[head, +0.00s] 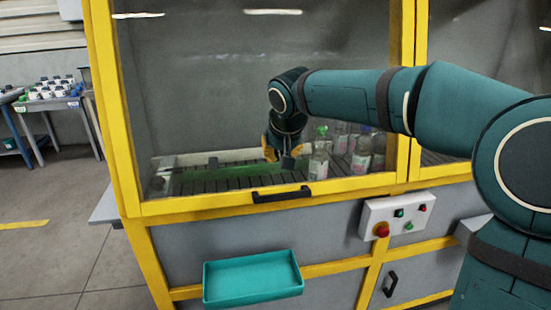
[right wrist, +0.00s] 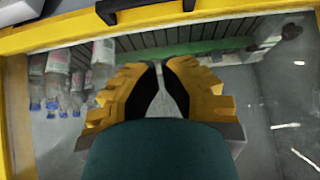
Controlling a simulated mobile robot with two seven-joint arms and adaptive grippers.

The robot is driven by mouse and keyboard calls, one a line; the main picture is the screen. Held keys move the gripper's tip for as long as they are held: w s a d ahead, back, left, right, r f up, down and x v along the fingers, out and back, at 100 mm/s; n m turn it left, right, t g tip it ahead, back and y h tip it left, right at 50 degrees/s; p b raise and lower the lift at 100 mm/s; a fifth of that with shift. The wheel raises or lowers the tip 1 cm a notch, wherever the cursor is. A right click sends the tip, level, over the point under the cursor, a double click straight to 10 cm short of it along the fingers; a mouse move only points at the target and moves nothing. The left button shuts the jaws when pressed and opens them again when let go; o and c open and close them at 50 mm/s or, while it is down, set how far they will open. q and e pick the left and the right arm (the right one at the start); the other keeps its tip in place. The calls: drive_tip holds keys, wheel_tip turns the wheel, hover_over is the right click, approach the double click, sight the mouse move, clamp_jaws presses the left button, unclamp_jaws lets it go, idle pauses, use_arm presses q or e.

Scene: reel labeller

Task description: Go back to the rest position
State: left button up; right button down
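My right gripper (head: 287,162) is inside the yellow-framed machine, pointing down above the dark slatted conveyor (head: 230,185). I see nothing held. A clear bottle with a green cap (head: 319,160) stands upright just right of the gripper in the head view; I cannot tell whether they touch. More capped bottles (head: 361,158) stand behind it to the right. My left gripper is out of view.
The machine's yellow front beam (head: 225,201) with a black handle (head: 282,194) lies below the gripper. A teal tray (head: 252,280) and a button box (head: 396,217) stick out in front. A cluttered table (head: 45,104) stands far left. Floor at left is clear.

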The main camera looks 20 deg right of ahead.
drive_tip(key=s+a+f+n+g+y, duration=0.1)
drive_tip(key=a+f, duration=0.3)
drive_tip(key=f, duration=0.5)
drive_tip(key=s+a+f+g+y, duration=0.15)
drive_tip(key=a+f, duration=0.25)
drive_tip(key=f, duration=0.5)
drive_tip(key=s+a+f+n+y, duration=0.1)
drive_tip(key=a+f, duration=0.3)
drive_tip(key=f, duration=0.5)
drive_tip(key=s+a+f+g+y, duration=0.1)
drive_tip(key=s+a+f, duration=0.1)
drive_tip(key=s+f, duration=0.7)
drive_tip(key=s+a+f+m+g+y, duration=0.1)
drive_tip(key=s+a+f, duration=0.2)
drive_tip(key=s+f, duration=0.6)
drive_tip(key=shift+s+a+f, duration=0.3)
drive_tip(key=shift+s+f, duration=0.05)
drive_tip(key=shift+s, duration=0.05)
